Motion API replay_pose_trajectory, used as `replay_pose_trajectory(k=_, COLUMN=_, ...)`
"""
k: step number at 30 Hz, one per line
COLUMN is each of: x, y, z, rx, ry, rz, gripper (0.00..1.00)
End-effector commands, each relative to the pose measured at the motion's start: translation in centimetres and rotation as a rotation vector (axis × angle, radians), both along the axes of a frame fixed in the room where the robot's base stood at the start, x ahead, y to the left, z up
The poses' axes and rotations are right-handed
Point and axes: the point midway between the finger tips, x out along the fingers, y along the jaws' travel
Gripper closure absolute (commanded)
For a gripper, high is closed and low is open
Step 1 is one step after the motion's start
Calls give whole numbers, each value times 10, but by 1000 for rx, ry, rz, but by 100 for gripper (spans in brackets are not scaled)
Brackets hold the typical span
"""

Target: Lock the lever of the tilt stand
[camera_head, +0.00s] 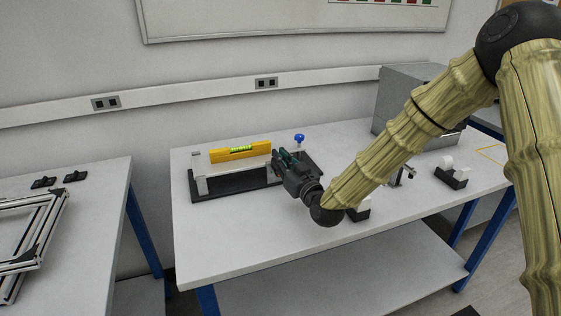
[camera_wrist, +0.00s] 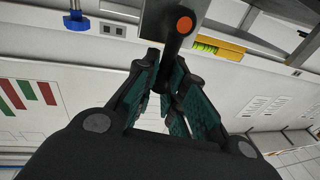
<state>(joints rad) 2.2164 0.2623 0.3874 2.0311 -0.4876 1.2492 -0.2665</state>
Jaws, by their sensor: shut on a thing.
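The tilt stand (camera_head: 235,185) is on the table, with a black base, posts and a pale plate. A yellow spirit level (camera_head: 240,152) with a green vial lies along the plate's top; its yellow body also shows in the wrist view (camera_wrist: 228,52). My gripper (camera_head: 283,160) is at the stand's right end. In the wrist view, the lever (camera_wrist: 177,42) is black with an orange round cap at its pivot. My gripper's fingers (camera_wrist: 166,75) are shut around its free end. In the head view, my gripper hides the lever.
A blue knob (camera_head: 299,138) stands just behind my gripper. A grey box (camera_head: 402,98) is at the table's back right. Small black-and-white holders (camera_head: 452,172) are on the right part. The table's front left is clear. A second table (camera_head: 90,215) with metal frames stands at left.

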Motion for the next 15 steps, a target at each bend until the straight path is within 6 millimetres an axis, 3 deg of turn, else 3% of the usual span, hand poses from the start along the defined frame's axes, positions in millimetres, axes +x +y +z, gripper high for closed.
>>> replay_pose_trajectory(k=5, x=0, y=-1, z=-1, rx=-1, ry=2, rz=-1, gripper=100)
replay_pose_trajectory(k=6, x=0, y=-1, z=-1, rx=-1, ry=2, rz=-1, gripper=85)
replay_pose_trajectory(k=9, x=0, y=0, z=-1, rx=-2, ry=1, rz=-1, gripper=66)
replay_pose_trajectory(k=15, x=0, y=0, z=0, rx=-1, ry=0, rz=1, gripper=66)
